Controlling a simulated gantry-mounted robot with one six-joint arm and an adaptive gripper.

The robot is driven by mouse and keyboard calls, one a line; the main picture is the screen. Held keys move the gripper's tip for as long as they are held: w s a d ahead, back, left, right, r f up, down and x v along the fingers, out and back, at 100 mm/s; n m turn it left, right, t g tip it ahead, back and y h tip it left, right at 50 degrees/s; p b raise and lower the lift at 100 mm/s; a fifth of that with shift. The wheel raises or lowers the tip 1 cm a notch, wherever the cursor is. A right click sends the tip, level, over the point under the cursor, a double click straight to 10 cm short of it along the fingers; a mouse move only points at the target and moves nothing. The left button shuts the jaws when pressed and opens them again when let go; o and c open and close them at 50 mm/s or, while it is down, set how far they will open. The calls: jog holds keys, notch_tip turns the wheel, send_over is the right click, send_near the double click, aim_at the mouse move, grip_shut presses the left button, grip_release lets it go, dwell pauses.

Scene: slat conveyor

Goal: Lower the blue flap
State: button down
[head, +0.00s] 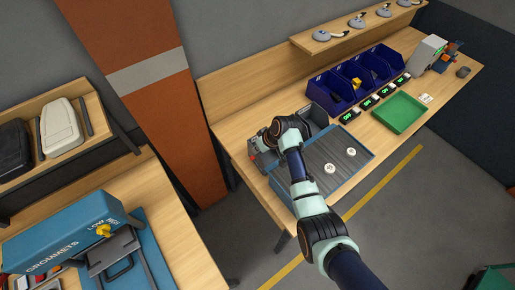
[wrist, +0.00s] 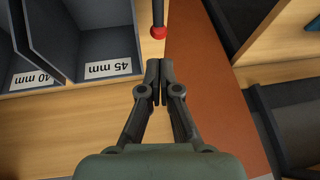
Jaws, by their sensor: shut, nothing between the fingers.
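I cannot make out a blue flap for certain in either view. The slat conveyor (head: 335,165) has grey slats and a blue edge, and two white round pieces (head: 330,168) lie on it. My arm reaches over its left end and hides part of it. In the wrist view my gripper (wrist: 160,68) is shut and empty, its fingertips together. A dark rod with a red ball tip (wrist: 157,32) stands just beyond the fingertips, apart from them in the picture. My fingers are hard to make out in the head view.
Grey compartments labelled 40 mm and 45 mm (wrist: 107,68) are left of my gripper. Blue bins (head: 325,92), lit displays (head: 366,103) and a green tray (head: 399,112) stand right of the conveyor. An orange column (head: 150,100) rises at left, beside a blue GROMMETS machine (head: 60,235).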

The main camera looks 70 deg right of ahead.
jog(key=w+d+v, duration=0.1)
jog(key=v, duration=0.8)
jog(key=shift+w+r, duration=0.15)
jog(key=shift+r, duration=0.25)
jog(key=w+a+r+n+t+p, duration=0.1)
jog(key=w+a+r, duration=0.3)
jog(key=a, duration=0.5)
jog(key=w+a+r+n+t+p, duration=0.1)
jog(key=w+a+r+n, duration=0.15)
jog(key=w+a, duration=0.45)
jog(key=w+a+r+n+t+p, duration=0.15)
jog(key=w+a+r, duration=0.25)
jog(key=a, duration=0.6)
jog(key=s+a+r+t, duration=0.1)
jog(key=a+r, duration=0.3)
jog(key=a, duration=0.3)
jog(key=s+a+r+n+t+y+p, duration=0.1)
jog(key=a+r, duration=0.3)
jog(key=a, duration=0.3)
jog(key=s+a+r+t+p, duration=0.1)
jog(key=a+r, duration=0.3)
jog(key=a, duration=0.4)
jog(key=shift+s+n+t, duration=0.4)
jog(key=shift+s+t, duration=0.15)
jog(key=shift+s, duration=0.05)
